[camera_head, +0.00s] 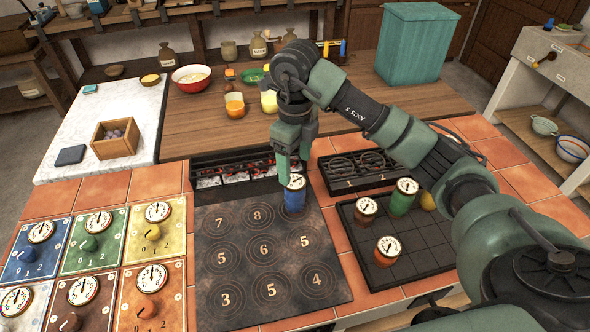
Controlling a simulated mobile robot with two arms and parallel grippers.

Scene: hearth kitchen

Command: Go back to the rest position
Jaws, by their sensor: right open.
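My right gripper (293,165) points down and is open, just above and behind a blue pot with a dial on top (295,197). The blue pot stands upright at the back right of the dark numbered hotplate (228,277), hiding whatever mark is under it. I cannot tell whether the fingertips touch the pot's top. My right arm reaches in from the lower right. My left gripper is out of view.
A gridded dark tray (433,256) holds green (402,199), brown (366,211) and red-brown (387,252) dial-topped pots. Coloured dial panels (96,243) lie left. Behind are glowing coals (236,174), a wooden box (115,139), bowl (191,77) and teal bin (417,45).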

